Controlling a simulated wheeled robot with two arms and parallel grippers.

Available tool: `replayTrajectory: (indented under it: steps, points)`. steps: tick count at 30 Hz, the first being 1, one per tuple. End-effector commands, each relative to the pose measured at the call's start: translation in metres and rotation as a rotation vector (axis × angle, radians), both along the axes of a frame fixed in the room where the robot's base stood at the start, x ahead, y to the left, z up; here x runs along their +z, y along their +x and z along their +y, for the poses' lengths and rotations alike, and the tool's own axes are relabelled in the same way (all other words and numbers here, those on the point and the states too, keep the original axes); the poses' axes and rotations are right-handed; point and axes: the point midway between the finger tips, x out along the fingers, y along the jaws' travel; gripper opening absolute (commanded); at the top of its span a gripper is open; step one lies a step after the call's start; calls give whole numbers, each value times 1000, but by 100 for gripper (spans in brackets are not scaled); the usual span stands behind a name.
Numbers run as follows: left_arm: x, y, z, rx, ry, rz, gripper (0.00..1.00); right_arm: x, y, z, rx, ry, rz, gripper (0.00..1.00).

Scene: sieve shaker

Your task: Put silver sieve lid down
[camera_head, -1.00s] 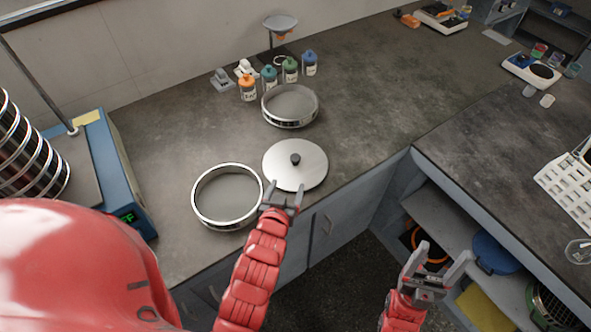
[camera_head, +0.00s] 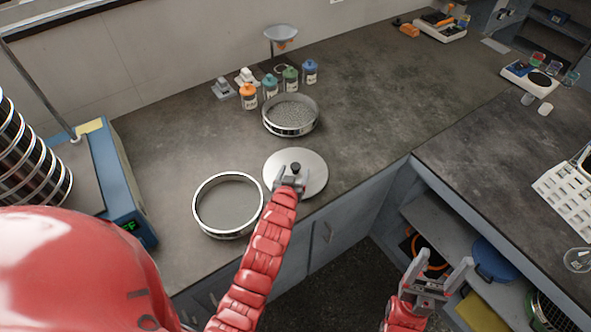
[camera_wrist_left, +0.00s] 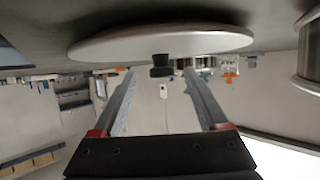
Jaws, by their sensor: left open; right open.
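The silver sieve lid (camera_head: 313,181) lies flat on the dark counter, a round disc with a black knob (camera_head: 296,167) in its middle. My left gripper (camera_head: 288,180) is over the near part of the lid, its open fingers close to the knob. In the left wrist view the lid (camera_wrist_left: 160,46) spans the top, and its knob (camera_wrist_left: 161,66) is seen between and beyond the fingertips of my left gripper (camera_wrist_left: 160,82), with nothing held. My right gripper (camera_head: 435,279) is open and empty, away from the counter, in front of the lower shelves.
An open sieve (camera_head: 203,228) stands just left of the lid, and another sieve (camera_head: 291,130) stands behind it. Several small bottles (camera_head: 290,79) stand farther back. A blue shaker (camera_head: 126,187) with stacked sieves (camera_head: 30,165) is at the left. The counter right of the lid is clear.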

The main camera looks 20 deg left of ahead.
Motion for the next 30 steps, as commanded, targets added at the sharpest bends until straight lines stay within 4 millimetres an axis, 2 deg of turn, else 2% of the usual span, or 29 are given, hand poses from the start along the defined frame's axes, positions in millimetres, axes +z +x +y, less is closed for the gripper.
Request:
replayTrajectory:
  steps: [1, 3, 9, 19, 30]
  points:
    - [3, 6, 2, 1, 0, 2, 76, 9, 0, 0, 0, 0, 0, 70]
    - [0, 14, 4, 1, 1, 2, 76, 13, 0, 0, 0, 0, 0, 70]
    - [-11, 29, 6, 2, 0, 3, 76, 17, 0, 0, 0, 0, 0, 70]
    - [-12, 32, 6, 0, 0, -2, 74, 17, 0, 0, 0, 0, 0, 70]
    - [-12, 32, 6, 0, 1, -1, 8, 17, 0, 0, 0, 0, 0, 70]
